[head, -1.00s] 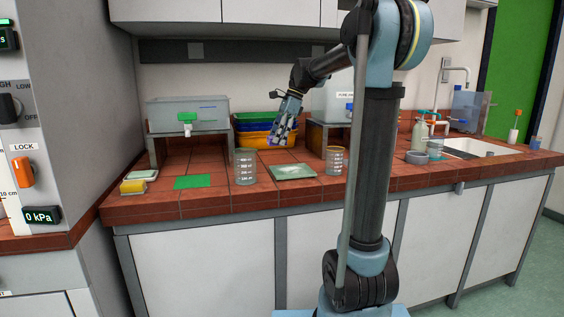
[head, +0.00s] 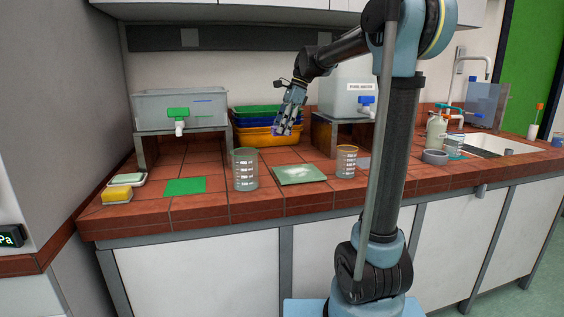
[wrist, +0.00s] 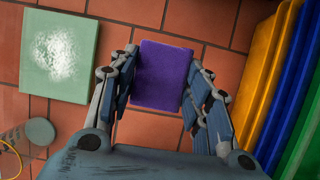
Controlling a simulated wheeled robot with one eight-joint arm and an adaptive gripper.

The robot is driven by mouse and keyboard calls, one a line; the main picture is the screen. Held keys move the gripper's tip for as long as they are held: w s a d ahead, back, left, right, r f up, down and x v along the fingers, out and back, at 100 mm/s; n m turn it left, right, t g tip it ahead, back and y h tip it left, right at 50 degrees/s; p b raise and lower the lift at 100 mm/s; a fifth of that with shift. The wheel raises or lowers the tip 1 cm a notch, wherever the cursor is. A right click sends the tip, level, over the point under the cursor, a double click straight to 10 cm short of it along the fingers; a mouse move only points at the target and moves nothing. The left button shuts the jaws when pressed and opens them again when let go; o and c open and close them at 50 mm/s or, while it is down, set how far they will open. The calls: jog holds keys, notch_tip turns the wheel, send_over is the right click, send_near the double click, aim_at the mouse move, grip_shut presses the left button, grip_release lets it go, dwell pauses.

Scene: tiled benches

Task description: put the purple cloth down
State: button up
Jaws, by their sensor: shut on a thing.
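The purple cloth (wrist: 163,75) shows in the wrist view as a flat, folded rectangle between my fingers. My gripper (wrist: 161,62) is shut on it, with fingers along its left and right sides. Red tiles show around the cloth; its exact height above them is hard to tell. In the head view my gripper (head: 287,122) points down over the bench, in front of the stacked trays. There the cloth is mostly hidden by the fingers.
A pale green plate with a whitish patch (head: 299,174) lies on the tiles, between two glass beakers (head: 245,169) (head: 346,161). Stacked coloured trays (wrist: 267,60) stand close on the right in the wrist view. A green sheet (head: 184,185) and yellow sponge (head: 117,196) lie left.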

aim_at(280, 160)
jog(key=shift+f, duration=4.75)
jog(key=shift+f, duration=0.25)
jog(key=shift+s+f, duration=0.2)
jog(key=shift+f, duration=0.05)
jog(key=shift+s, duration=0.1)
jog(key=shift+c, duration=0.4)
jog(key=o, duration=1.1)
jog(key=shift+c, duration=0.2)
jog(key=shift+o, duration=1.1)
jog(key=shift+f, duration=0.15)
jog(key=shift+w+a+f, duration=0.1)
jog(key=shift+w+f, duration=0.1)
jog(key=shift+w, duration=0.15)
jog(key=shift+s+r, duration=0.1)
jog(key=shift+r, duration=0.05)
jog(key=shift+r, duration=0.15)
